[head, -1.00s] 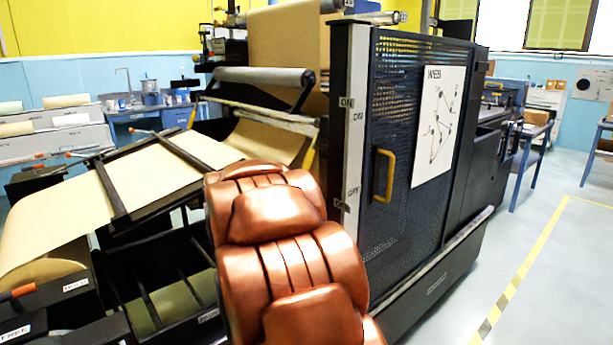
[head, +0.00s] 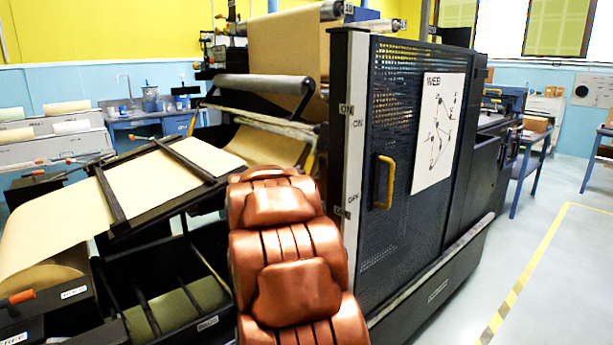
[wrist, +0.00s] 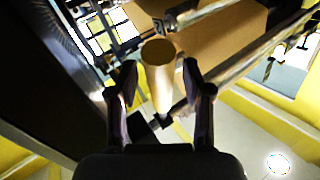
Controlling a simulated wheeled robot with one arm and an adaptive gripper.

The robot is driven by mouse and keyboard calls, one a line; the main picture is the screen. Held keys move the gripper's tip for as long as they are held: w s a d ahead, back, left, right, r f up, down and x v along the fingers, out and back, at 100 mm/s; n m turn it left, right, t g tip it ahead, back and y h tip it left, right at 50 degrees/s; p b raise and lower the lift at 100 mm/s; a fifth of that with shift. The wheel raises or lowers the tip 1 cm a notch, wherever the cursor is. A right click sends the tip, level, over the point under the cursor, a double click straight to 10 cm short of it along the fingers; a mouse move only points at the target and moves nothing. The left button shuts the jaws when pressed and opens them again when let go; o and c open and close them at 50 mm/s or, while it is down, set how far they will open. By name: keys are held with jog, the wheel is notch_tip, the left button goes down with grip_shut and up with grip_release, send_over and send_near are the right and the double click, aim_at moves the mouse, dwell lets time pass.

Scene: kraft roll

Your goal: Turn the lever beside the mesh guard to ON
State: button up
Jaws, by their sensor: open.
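The mesh guard (head: 400,130) is a dark perforated panel with a yellow handle (head: 384,182). The pale post (head: 355,160) at its left edge carries ON labels near the top and a partly covered lower label. I cannot make out the lever in the head view; my copper arm covers the area left of the post's lower part. My gripper (wrist: 160,88) shows only in the wrist view, with its two dark fingers apart. A tan, round-ended cylinder (wrist: 160,78) appears between them. I cannot tell whether it is the lever's handle, or whether a finger touches it.
Brown paper (head: 150,180) runs over a dark sloped frame at left. A grey roller (head: 260,86) lies above it. Orange-handled levers (head: 18,298) stand at far left. A diagram sheet (head: 438,130) hangs on the guard.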

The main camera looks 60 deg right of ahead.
grip_shut()
dwell(0.4)
jog(key=shift+d, duration=0.1)
